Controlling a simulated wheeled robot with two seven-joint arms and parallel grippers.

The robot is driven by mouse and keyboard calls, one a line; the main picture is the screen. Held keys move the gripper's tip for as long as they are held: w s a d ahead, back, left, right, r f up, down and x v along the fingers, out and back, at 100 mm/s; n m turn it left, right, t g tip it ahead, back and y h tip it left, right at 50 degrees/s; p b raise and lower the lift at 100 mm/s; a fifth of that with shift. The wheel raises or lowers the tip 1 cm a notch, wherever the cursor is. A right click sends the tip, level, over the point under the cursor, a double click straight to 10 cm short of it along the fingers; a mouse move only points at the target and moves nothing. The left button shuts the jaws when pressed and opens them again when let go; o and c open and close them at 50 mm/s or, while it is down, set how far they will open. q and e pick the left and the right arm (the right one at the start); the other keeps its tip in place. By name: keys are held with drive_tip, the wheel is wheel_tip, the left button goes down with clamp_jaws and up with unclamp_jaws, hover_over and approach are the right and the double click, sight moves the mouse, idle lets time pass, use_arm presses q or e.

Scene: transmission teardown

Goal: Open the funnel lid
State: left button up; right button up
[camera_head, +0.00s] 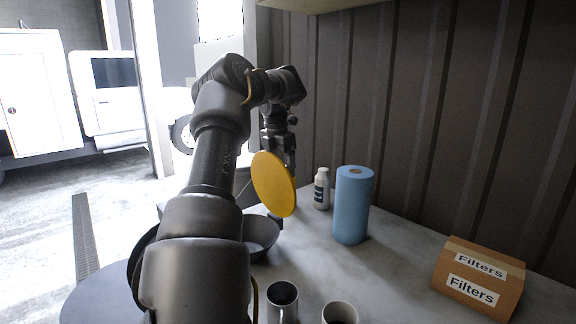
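The round yellow funnel lid (274,184) stands steeply tilted, nearly upright, above the dark funnel bowl (262,236). The bowl is partly hidden behind my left arm, and the lid's lower edge is near its rim at a small dark piece. My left arm rises from the bottom of the view and bends down to the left gripper (288,160), which is at the lid's upper edge. The lid hides part of the fingers, so I cannot tell whether they are closed on it. My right gripper is not in view.
On the grey table (390,270) stand a blue paper roll (352,206), a white bottle (321,190), a metal mug (282,304), a white cup (340,313) and a cardboard Filters box (478,280). A corrugated wall (430,110) is behind. The table between roll and box is clear.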

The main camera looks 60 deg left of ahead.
use_arm(q)
drive_tip(key=shift+d+f, duration=0.1)
drive_tip(key=shift+f, duration=0.1)
drive_tip(key=o, duration=1.3)
drive_tip(key=shift+r, duration=0.15)
drive_tip(key=r, duration=0.7)
drive_tip(key=s+r, duration=0.1)
drive_tip(key=r, duration=0.2)
drive_tip(key=shift+r, duration=0.2)
